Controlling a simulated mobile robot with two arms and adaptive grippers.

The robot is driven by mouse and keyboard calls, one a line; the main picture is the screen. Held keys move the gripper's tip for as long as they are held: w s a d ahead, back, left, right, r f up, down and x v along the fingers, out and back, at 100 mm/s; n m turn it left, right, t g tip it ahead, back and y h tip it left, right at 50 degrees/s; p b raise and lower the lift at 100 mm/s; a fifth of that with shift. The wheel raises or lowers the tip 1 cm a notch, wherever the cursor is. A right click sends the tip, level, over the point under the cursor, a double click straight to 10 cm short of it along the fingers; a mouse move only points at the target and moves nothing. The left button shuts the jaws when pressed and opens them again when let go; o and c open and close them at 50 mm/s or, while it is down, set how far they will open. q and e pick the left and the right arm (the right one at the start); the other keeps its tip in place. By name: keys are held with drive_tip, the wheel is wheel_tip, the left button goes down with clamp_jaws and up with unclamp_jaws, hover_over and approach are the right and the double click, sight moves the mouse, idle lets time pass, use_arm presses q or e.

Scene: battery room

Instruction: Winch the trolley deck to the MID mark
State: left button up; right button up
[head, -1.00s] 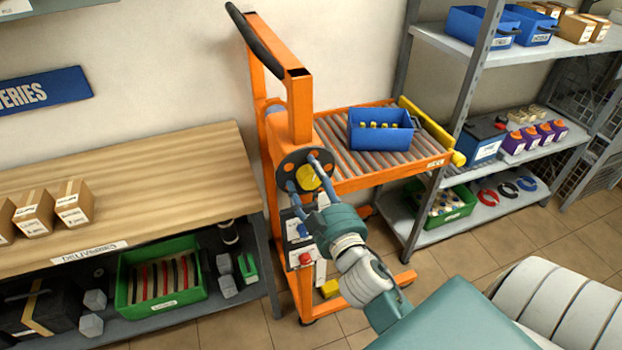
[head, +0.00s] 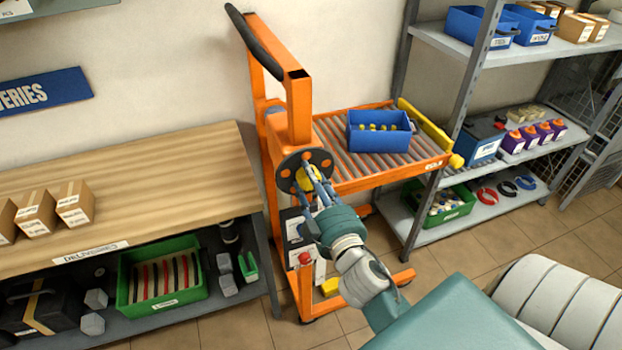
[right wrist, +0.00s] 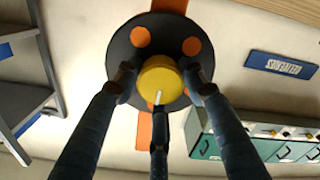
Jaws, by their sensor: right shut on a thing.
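The orange trolley (head: 298,105) stands against the wall, with a roller deck (head: 345,165) on its right side. The deck carries a blue bin (head: 365,140) with yellow-topped items inside. A dark winch wheel with orange spots (head: 291,161) is on the post, with a yellow knob (head: 304,180) on it. My right gripper (head: 315,183) is shut on the knob. In the right wrist view the fingers surround the yellow knob (right wrist: 160,75) in front of the dark wheel (right wrist: 120,50). I cannot make out a MID mark. My left gripper is not in view.
A grey shelf rack (head: 425,225) stands close to the deck's right side. A wooden bench (head: 150,165) with boxes is at left, with a green bin (head: 190,292) below. Tiled floor (head: 450,262) shows between trolley and rack.

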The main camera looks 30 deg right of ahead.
drive_tip(key=n+p, duration=0.1)
drive_tip(key=n, duration=0.3)
drive_tip(key=shift+a+r+n, duration=0.1)
drive_tip(key=shift+n, duration=0.2)
drive_tip(key=n+p, duration=0.1)
drive_tip(key=n, duration=0.4)
drive_tip(key=shift+n, duration=0.3)
drive_tip(key=n+p, duration=0.1)
drive_tip(key=n, duration=0.3)
drive_tip(key=shift+n, duration=0.3)
drive_tip(key=n+p, duration=0.1)
drive_tip(key=n, duration=0.3)
drive_tip(key=n+p, duration=0.1)
drive_tip(key=n, duration=0.4)
drive_tip(key=shift+f+p, duration=0.2)
drive_tip(key=shift+p, duration=0.1)
drive_tip(key=n+p, duration=0.1)
drive_tip(key=n, duration=0.2)
drive_tip(key=shift+n+p, duration=0.3)
drive_tip(key=n+p, duration=0.2)
drive_tip(key=n, duration=0.2)
drive_tip(key=shift+s, duration=0.1)
drive_tip(key=n+p, duration=0.2)
drive_tip(key=n, duration=0.2)
drive_tip(key=shift+f+n, duration=0.1)
drive_tip(key=shift+n, duration=0.2)
